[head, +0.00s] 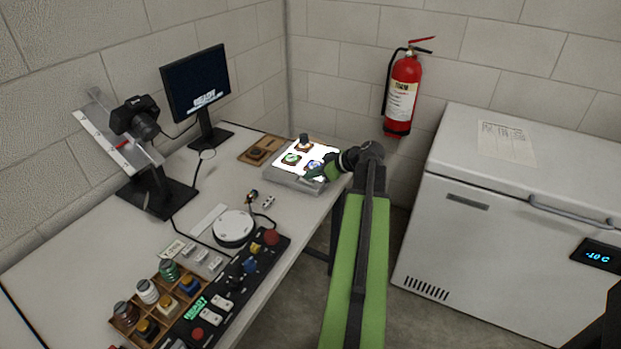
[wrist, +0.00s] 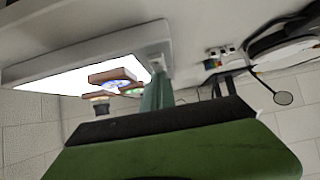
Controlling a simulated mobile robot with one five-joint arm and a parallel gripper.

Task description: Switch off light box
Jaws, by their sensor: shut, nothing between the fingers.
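The light box (head: 297,177) stands at the far right end of the white desk, and its top panel glows bright white. Several small items on wooden bases sit on the panel. My gripper (head: 309,177) is at the near side of the light box, low by its front edge. In the wrist view the lit light box (wrist: 60,72) is seen upside down, with my gripper (wrist: 157,92) shut and empty beside its frame near a corner. Whether the fingertips touch the box, and the switch itself, I cannot make out.
A wooden tray (head: 256,150) lies left of the light box, with the monitor (head: 196,84) behind. A white round turntable (head: 233,227) and a black control panel (head: 220,296) occupy the near desk. A white freezer (head: 500,235) and fire extinguisher (head: 403,95) are to the right.

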